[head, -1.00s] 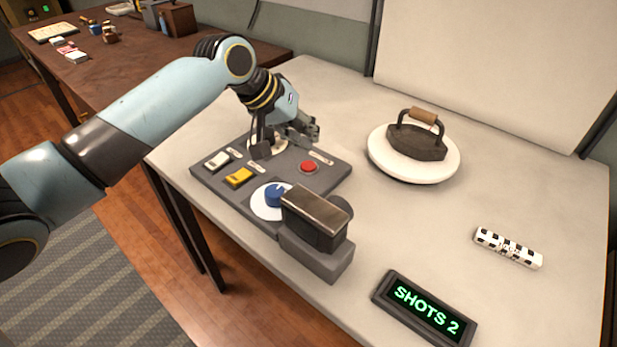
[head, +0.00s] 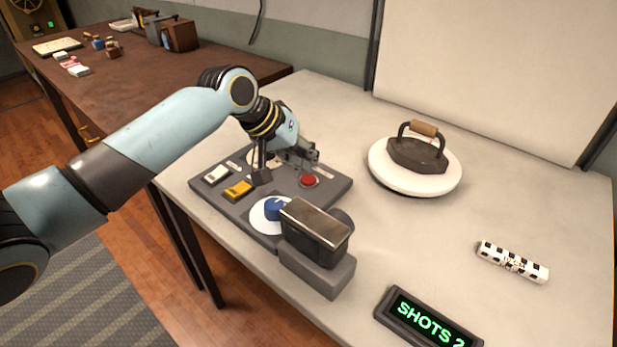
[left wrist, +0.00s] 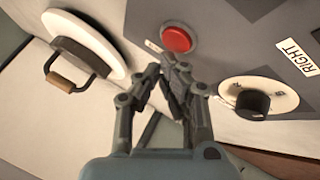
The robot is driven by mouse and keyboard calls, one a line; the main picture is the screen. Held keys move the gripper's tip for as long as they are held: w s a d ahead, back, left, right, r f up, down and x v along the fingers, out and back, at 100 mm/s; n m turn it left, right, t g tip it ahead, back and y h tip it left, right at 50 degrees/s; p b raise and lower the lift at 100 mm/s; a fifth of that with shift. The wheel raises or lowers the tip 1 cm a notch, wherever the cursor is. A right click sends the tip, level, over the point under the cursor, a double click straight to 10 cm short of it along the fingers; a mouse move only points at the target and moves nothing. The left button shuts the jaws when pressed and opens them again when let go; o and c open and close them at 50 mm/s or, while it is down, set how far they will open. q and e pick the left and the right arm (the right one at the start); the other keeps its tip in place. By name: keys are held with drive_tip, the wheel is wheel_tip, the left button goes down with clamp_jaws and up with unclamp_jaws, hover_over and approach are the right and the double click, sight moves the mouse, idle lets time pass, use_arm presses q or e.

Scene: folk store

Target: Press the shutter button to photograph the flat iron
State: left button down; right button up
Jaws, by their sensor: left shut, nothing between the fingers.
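The flat iron (head: 417,152), dark with a wooden handle, sits on a round white turntable (head: 384,181); it also shows in the left wrist view (left wrist: 78,66). A grey control panel (head: 335,190) lies to its left. It carries a red round button (head: 309,180), which also shows in the left wrist view (left wrist: 177,39). My left gripper (head: 314,158) is over the panel's back part, close beside the red button. In the left wrist view its fingertips (left wrist: 162,66) are together and empty, just short of the button. My right gripper is not in view.
A dark camera box (head: 316,232) stands at the panel's front, by a blue knob (head: 275,208). White (head: 216,174) and yellow (head: 238,189) switches sit on the panel. A display (head: 430,322) reading SHOTS and a checkered bar (head: 512,262) lie on the table. A backdrop (head: 490,70) stands behind.

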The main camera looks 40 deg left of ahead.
sight(308, 176)
use_arm(q)
drive_tip(key=shift+f, duration=0.15)
idle(0.6)
drive_tip(key=shift+f, duration=0.3)
drive_tip(key=shift+f, duration=0.45)
idle(0.8)
drive_tip(key=shift+r+p, duration=0.9)
drive_tip(key=shift+p, duration=0.35)
wheel_tip(308, 176, up, 5)
drive_tip(key=p, duration=0.5)
drive_tip(key=shift+p, duration=0.35)
